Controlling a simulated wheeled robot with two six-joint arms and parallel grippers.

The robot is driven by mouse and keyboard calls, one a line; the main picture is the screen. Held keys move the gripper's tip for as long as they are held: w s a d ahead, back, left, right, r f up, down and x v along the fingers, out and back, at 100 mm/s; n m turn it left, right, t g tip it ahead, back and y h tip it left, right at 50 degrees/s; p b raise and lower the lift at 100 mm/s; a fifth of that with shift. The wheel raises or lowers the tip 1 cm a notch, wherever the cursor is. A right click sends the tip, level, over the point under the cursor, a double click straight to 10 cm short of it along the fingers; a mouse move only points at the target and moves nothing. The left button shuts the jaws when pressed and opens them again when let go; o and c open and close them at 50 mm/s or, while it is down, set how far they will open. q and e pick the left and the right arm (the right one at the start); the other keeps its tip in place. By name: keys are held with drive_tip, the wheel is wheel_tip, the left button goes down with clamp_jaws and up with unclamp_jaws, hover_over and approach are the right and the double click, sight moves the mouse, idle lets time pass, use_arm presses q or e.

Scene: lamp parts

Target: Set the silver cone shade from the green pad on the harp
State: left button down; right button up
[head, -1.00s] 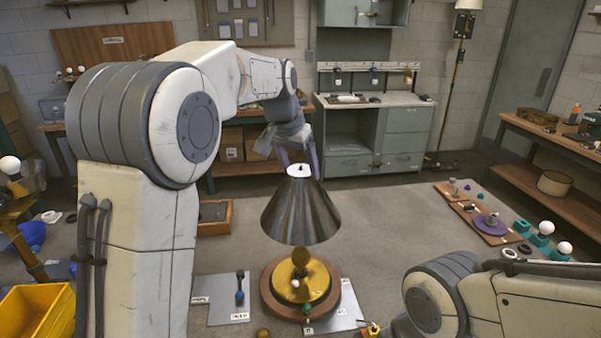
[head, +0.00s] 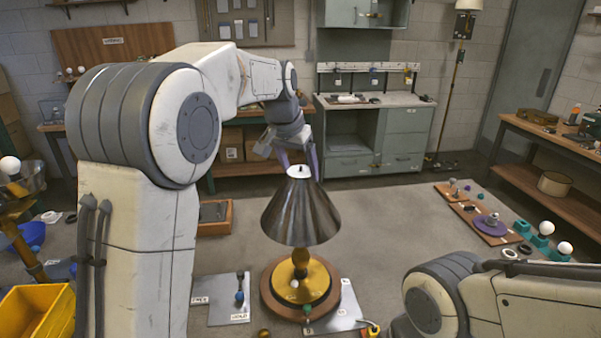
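The silver cone shade (head: 300,215) is upright over the lamp, with its pale top (head: 298,171) between the purple fingers of my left gripper (head: 298,166). The fingers lie close against both sides of the top, and the gripper appears shut on it. I cannot make out the green pad. My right arm is at the lower right; its gripper is out of view.
Grey plates (head: 222,311) lie beside the lamp base. A yellow bin (head: 35,312) is at the lower left. A wooden board with a purple disc (head: 491,224) and teal holders with white bulbs (head: 545,229) are at the right. The grey surface between is mostly clear.

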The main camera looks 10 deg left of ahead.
use_arm(q)
unclamp_jaws()
drive_tip(key=v, duration=1)
drive_tip(key=shift+r+b, duration=0.25)
drive_tip(key=shift+b, duration=0.1)
drive_tip(key=shift+s, duration=0.1)
drive_tip(key=x, duration=1)
drive_tip(key=shift+f+p, duration=0.3)
drive_tip(key=shift+p, duration=0.1)
drive_tip(key=shift+r, duration=0.15)
